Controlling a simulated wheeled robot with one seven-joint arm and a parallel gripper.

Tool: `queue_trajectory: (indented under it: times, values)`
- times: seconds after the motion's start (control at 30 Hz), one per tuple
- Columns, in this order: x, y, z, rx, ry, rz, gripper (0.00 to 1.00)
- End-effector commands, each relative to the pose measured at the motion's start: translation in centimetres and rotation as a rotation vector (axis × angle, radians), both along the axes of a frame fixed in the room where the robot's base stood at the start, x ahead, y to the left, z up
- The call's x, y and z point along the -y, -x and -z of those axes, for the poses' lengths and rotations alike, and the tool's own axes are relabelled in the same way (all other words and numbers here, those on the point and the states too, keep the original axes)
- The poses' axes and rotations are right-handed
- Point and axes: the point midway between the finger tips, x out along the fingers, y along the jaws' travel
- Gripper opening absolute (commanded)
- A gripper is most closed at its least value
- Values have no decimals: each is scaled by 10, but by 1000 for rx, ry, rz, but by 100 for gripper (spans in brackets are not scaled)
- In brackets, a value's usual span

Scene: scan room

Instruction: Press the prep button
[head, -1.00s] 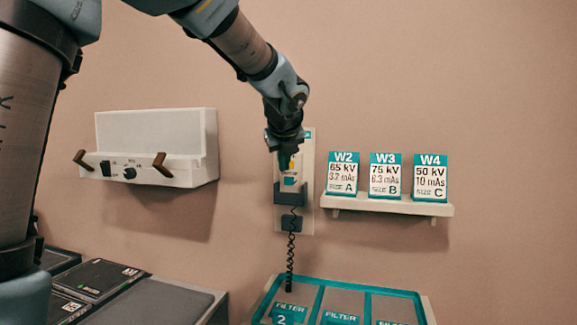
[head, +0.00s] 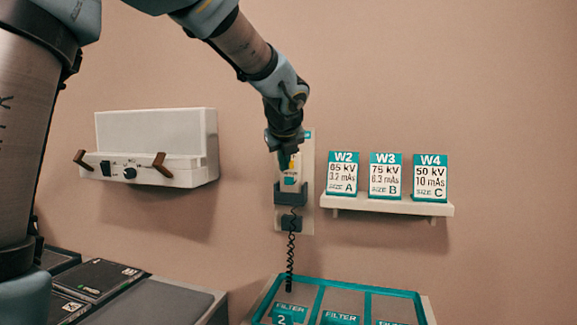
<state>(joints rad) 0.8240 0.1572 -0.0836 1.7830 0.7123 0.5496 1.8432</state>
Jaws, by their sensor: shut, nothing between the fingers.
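I cannot read which button is the prep button. My gripper (head: 284,163) is shut and empty, pointing down at the top of the handset, over its upper left part. It hides some of the handset's top; whether it touches the handset or the button I cannot tell. A black coiled cord (head: 291,245) hangs from below the holder.
A white wall box (head: 160,150) with knobs and brown handles is to the left. A shelf (head: 385,204) with cards W2, W3 and W4 is close on the right.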

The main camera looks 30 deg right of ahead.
Motion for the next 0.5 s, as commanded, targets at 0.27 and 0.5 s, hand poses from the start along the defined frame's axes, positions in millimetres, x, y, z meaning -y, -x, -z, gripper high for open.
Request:
queue_trajectory:
  times: [0.27,0.5]
  values:
    - [1,-1,0,0,0,0,0]
    - [6,-6,-1,0,-1,1,0]
